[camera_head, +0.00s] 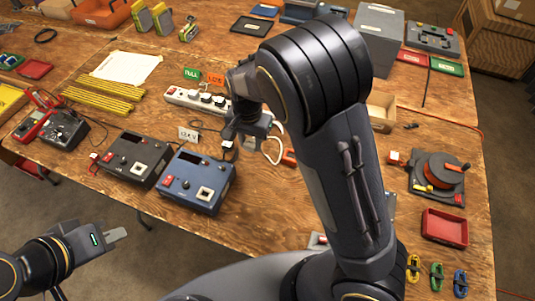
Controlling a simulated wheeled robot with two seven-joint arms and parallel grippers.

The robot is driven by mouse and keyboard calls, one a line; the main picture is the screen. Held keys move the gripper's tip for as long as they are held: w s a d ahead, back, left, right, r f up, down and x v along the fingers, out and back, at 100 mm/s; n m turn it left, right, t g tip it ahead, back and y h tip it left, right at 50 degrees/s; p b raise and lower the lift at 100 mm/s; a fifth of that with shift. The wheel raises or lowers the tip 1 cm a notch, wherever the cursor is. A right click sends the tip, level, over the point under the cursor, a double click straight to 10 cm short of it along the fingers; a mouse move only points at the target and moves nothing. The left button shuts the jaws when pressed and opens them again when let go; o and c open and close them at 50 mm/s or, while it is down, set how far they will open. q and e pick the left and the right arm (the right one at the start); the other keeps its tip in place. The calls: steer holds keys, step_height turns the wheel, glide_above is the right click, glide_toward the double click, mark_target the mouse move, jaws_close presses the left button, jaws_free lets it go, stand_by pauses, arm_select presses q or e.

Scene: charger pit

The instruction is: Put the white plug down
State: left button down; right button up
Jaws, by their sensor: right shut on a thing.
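My right arm arches over the middle of the table. Its gripper (232,140) points down just behind the blue charger box (199,181). It is shut on a small white thing at its fingertips, which looks like the white plug (227,145); the fingers hide most of it. A white cable loops to the right of this gripper. A white power strip (181,96) with several plugs lies behind the gripper, partly covered by the arm. My left gripper (118,235) is at the lower left, off the table's front edge. Its finger gap cannot be made out.
A dark charger box (132,158) stands left of the blue one. A small label card (188,134) stands behind them. Yellow rods (103,95) and white paper (126,67) lie farther back. A cable reel (437,176) and red tray (444,228) are at right.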

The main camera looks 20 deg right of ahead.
steer(key=s+f+p, duration=0.2)
steer(key=s+p, duration=0.1)
steer(key=s, duration=1.6)
steer(key=w+d+f, duration=0.1)
steer(key=w+f, duration=0.2)
steer(key=w+d+f, duration=0.2)
steer(key=w+f, duration=0.1)
steer(key=w, duration=0.1)
steer(key=w+d+f+b, duration=0.1)
steer(key=w+f, duration=0.1)
steer(key=w, duration=0.2)
steer(key=shift+w+d+f, duration=0.15)
steer(key=shift+d+f, duration=0.2)
steer(key=shift+f, duration=0.05)
steer(key=shift+w+d+f, duration=0.15)
steer(key=shift+w+f, duration=0.25)
steer(key=shift+f, duration=0.1)
step_height(320, 180, down, 3)
steer(key=shift+w+f+p, duration=0.15)
steer(key=shift+f+p, duration=0.05)
steer(key=shift+p, duration=0.3)
